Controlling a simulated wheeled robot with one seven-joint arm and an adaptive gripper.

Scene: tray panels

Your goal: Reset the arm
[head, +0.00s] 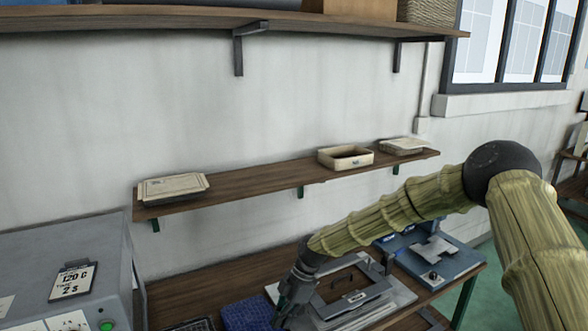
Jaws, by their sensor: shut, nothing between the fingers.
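My gripper (282,314) is at the bottom middle of the head view, at the end of my arm, which comes in from the right. It points down over the wooden bench and looks shut, with nothing seen in it. It is between a blue textured piece (245,313) on its left and a grey panel fixture with a dark frame (356,299) on its right. Whether the fingertips touch anything cannot be told.
A grey machine (62,252) with a "120 C" label stands at the left. A wooden wall shelf (258,191) holds a closed-looking tray (172,187), an open tray (345,158) and another tray (403,146). A blue fixture (440,262) is at the bench's right.

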